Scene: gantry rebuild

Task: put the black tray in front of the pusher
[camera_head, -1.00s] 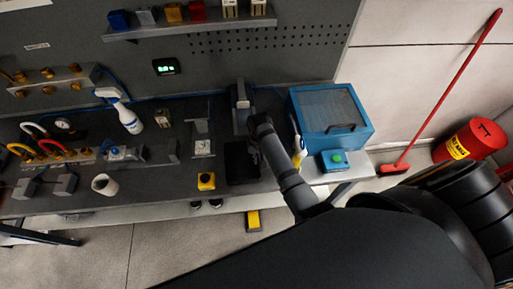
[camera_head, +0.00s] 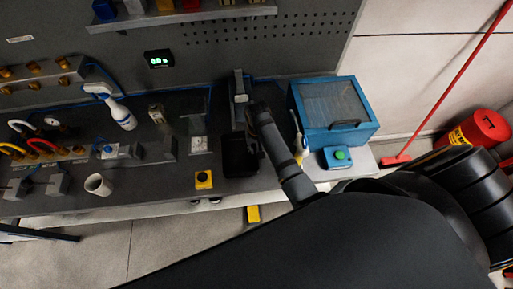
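The black tray (camera_head: 238,160) lies on the dark bench top, near its front edge. A grey upright device (camera_head: 240,88), which looks like the pusher, stands directly behind the tray. My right arm reaches in from the lower right, and my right gripper (camera_head: 252,135) is at the tray's right side. The arm hides part of the tray's right edge and the gripper's fingers. I cannot tell whether the fingers touch or hold the tray. My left gripper is not in view.
A blue box with a clear lid (camera_head: 331,108) and a green button box (camera_head: 338,157) stand right of the arm. A yellow button box (camera_head: 204,180) is left of the tray.

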